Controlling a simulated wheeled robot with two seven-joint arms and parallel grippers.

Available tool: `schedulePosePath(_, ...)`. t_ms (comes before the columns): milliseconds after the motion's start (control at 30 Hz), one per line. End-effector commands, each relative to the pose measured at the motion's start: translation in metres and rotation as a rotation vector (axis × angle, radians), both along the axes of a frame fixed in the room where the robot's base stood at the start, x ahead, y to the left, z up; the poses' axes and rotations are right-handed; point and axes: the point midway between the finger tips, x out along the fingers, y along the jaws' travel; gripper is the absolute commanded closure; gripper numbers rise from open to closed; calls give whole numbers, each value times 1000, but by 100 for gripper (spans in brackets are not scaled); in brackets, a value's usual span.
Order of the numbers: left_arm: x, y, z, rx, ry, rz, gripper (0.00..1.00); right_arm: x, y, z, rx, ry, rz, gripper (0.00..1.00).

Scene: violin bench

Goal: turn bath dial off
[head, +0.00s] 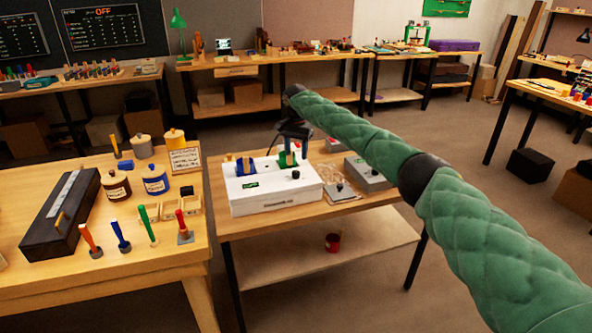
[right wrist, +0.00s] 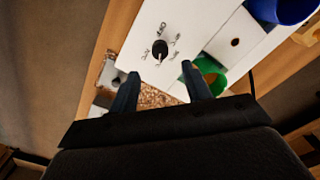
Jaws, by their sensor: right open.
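The bath is a white box (head: 275,204) on the middle table, with a small green display on its front. Its black dial (head: 295,174) sits on the right of the top. In the right wrist view the dial (right wrist: 160,48) is a round black knob with a pale mark, ringed by small printed labels too small to read surely. My right gripper (head: 293,149) is over the box. In the right wrist view its two fingers (right wrist: 161,88) are apart and empty, with the dial ahead of them, not between them. My left gripper is not in view.
Green (right wrist: 211,76) and blue (right wrist: 288,9) containers are set in the box's top near the dial. A grey box (head: 368,176) stands to the right on the same table. The left table (head: 150,256) holds jars, colored-handled tools and a dark long case.

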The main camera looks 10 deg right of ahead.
Motion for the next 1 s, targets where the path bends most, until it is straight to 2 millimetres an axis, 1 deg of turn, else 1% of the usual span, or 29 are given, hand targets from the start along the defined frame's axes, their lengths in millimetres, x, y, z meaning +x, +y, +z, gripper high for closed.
schedulePosePath(133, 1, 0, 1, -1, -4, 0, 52, 0, 0, -7, 0, 1, -19, 52)
schedulePosePath(267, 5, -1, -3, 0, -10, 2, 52, -1, 0, -22, -1, 2, -17, 52)
schedulePosePath(400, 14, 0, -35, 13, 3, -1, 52, 0, 0, -42, -2, 1, -17, 52)
schedulePosePath(600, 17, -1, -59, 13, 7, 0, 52, 0, 1, -67, -2, 0, -15, 52)
schedulePosePath(800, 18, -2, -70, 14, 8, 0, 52, 0, 1, -77, -1, -1, -15, 52)
schedulePosePath(1000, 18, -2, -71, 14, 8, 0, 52, 0, 0, -78, -1, -1, -15, 52)
